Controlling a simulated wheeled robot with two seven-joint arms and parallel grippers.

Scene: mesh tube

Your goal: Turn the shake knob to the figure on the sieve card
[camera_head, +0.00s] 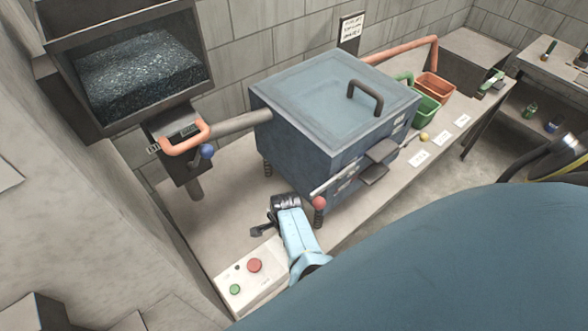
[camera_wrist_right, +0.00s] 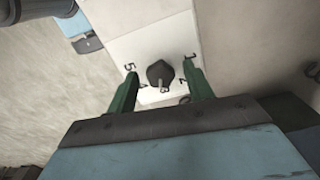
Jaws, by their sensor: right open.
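In the right wrist view the dark shake knob (camera_wrist_right: 157,73) sits on a white panel (camera_wrist_right: 155,38) with figures around it. The 5, 4 and 2 are readable; others are partly covered. A pale mark on the knob faces my palm. The green fingers of my right gripper (camera_wrist_right: 160,68) are open on either side of it, with gaps. In the head view my light blue right arm end (camera_head: 299,235) is over the right part of the white control box (camera_head: 262,285); fingers and knob are hidden there. A framed card (camera_head: 350,30) hangs on the wall, its text unreadable.
A blue shaker box (camera_head: 300,142) with a clear lid and handle stands behind the control box. A red-knobbed rod (camera_head: 319,202) sticks out near my arm. The box has a red button (camera_head: 254,265) and a green button (camera_head: 235,289). Green (camera_head: 424,107) and orange (camera_head: 434,87) bins stand farther right.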

